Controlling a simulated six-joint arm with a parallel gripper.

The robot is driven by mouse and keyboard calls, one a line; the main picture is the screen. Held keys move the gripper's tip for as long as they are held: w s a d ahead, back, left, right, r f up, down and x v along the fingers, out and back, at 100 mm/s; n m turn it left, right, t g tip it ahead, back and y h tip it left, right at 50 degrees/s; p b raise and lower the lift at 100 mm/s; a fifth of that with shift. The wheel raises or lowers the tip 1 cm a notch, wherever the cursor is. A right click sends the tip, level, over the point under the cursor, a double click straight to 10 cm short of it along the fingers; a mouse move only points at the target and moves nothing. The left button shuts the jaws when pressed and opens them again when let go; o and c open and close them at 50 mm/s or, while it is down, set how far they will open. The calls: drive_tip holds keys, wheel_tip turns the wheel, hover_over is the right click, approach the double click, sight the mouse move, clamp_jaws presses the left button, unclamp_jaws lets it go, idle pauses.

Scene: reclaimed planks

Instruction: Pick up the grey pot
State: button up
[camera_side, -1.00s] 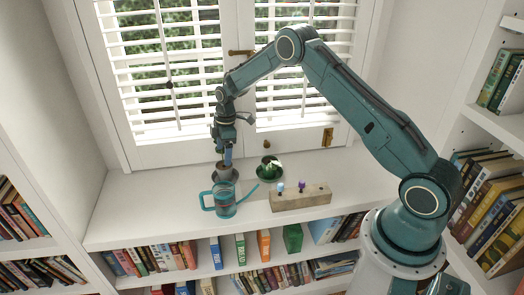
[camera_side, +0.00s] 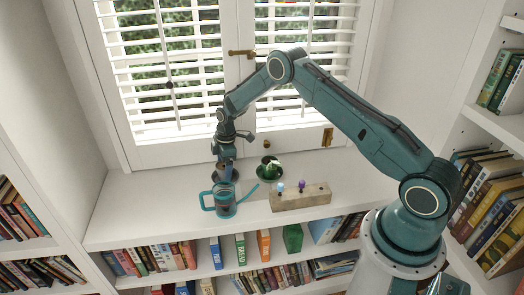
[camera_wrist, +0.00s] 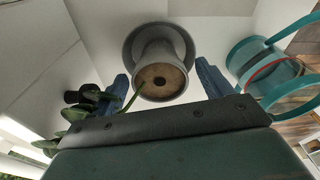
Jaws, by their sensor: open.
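The grey pot (camera_wrist: 158,48) shows in the wrist view, mouth toward the camera, with brown soil and a thin green stem across its rim. It stands on a wider grey saucer (camera_wrist: 134,42). My gripper (camera_wrist: 163,70) is open, with one blue finger on either side of the pot and visible space between fingers and pot. In the side view my gripper (camera_side: 226,174) points down at the pot's place on the white shelf top, and mostly hides the pot. I cannot tell whether a finger touches it.
A teal watering can (camera_side: 224,205) stands close in front of the pot, its spout pointing right. A dark green pot with a plant (camera_side: 270,170) is to the right. A wooden block (camera_side: 300,200) with small blue and purple items lies front right. The shelf top's left (camera_side: 140,205) is clear.

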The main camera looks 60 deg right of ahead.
drive_tip(key=shift+f, duration=0.35)
drive_tip(key=c, duration=1.2)
drive_tip(key=shift+r, duration=0.2)
drive_tip(key=shift+c, duration=0.2)
wheel_tip(320, 180, up, 20)
idle(0.6)
drive_tip(key=shift+r, duration=1.35)
